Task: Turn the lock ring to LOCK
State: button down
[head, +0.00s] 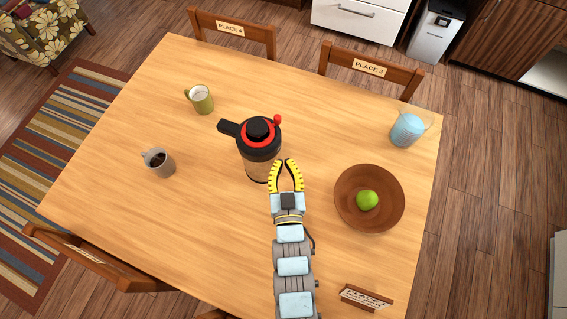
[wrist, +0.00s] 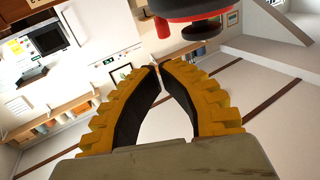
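Any LOCK marking is too small to read. My gripper (head: 285,161) has yellow fingers and is at the jug's front right, empty, with a narrow gap between its tips. In the wrist view, red and black parts of the jug's top (wrist: 188,12) show beyond the fingertips (wrist: 160,65). I cannot tell whether they touch the jug.
A wooden bowl (head: 345,214) with a green apple (head: 367,200) is right of my gripper. A green mug (head: 203,104), a grey cup (head: 163,167) and a blue pot (head: 407,130) stand apart. A sign (head: 366,297) is at front right. Table around the jug is mostly clear.

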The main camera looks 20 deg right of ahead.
aim_at(280, 120)
jog(key=shift+p+x, duration=1.1)
jog(key=shift+x, duration=4.65)
jog(key=shift+b+x, duration=0.85)
jog(key=shift+b, duration=0.1)
jog(key=shift+w, duration=0.1)
